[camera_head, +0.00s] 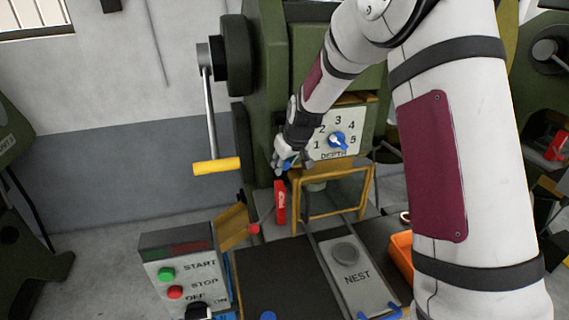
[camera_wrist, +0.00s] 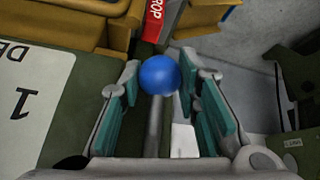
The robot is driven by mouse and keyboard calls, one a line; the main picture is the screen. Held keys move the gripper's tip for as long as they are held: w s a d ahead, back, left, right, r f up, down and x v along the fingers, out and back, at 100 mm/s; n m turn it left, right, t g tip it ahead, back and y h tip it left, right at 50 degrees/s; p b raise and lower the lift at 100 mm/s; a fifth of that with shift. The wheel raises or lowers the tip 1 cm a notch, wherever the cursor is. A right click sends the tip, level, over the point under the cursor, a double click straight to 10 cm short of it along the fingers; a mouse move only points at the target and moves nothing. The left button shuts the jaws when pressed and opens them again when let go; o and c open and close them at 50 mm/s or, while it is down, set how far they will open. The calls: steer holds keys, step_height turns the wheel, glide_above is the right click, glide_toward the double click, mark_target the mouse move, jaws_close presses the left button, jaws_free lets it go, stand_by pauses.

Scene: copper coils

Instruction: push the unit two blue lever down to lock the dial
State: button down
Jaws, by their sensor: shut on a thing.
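The blue lever shows in the wrist view as a round blue knob (camera_wrist: 160,74) on a grey rod. My gripper (camera_wrist: 159,82) has its green-padded fingers on either side of the knob and is shut on it. In the head view my gripper (camera_head: 287,162) is at the left edge of the dial plate, where it mostly hides the lever. In the wrist view only the plate's corner (camera_wrist: 35,85) with the 1 shows.
A crank with a yellow handle (camera_head: 217,166) sticks out at left. A START/STOP box (camera_head: 178,270) and the NEST plate (camera_head: 350,277) are at the front. An orange bin (camera_head: 401,258) is partly hidden.

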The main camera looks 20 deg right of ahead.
steer(key=c, duration=1.2)
jaws_free()
steer(key=shift+s+r, duration=0.1)
steer(key=shift+r, duration=0.2)
steer(key=v, duration=0.7)
steer(key=shift+s+r, duration=0.1)
